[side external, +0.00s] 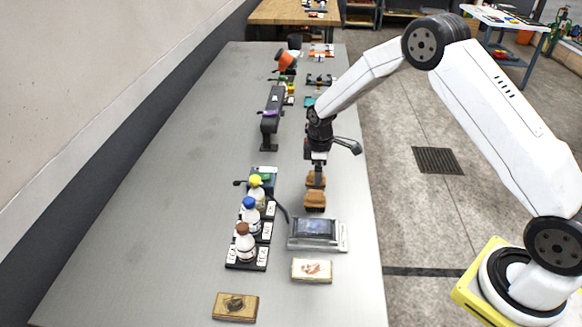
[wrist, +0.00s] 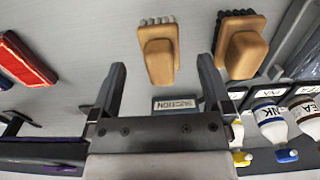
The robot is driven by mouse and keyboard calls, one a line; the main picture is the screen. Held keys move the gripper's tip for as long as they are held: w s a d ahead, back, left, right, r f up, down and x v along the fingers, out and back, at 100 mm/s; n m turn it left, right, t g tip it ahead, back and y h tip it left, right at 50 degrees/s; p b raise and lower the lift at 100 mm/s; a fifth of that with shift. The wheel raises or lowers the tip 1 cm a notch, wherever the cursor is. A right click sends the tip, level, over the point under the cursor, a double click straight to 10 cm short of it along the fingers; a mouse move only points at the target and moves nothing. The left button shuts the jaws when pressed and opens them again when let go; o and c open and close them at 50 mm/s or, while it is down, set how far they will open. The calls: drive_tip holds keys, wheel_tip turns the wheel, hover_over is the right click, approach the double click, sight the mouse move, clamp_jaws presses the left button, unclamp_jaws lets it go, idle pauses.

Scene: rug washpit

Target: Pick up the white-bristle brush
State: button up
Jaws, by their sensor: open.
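The white-bristle brush (wrist: 158,55) has a tan wooden body with a raised grip and pale bristles along its top edge in the wrist view. In the side view it appears to be the farther of two tan brushes (side external: 316,180). My gripper (side external: 318,173) is just above it, pointing down. Nothing is held. The exact height gap is hard to tell.
A similar brush with black bristles (wrist: 242,45) lies close on the right in the wrist view. Bottles in labelled racks (side external: 250,220) stand left of the brushes in the side view. The far-left tabletop is clear.

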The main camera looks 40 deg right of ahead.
drive_tip(key=shift+f, duration=2)
clamp_jaws()
drive_tip(key=shift+r, duration=0.15)
drive_tip(key=shift+r, duration=0.75)
drive_tip(key=s+a+r, duration=0.1)
drive_tip(key=s+r, duration=1)
drive_tip(key=s, duration=0.3)
drive_tip(key=shift+r, duration=0.15)
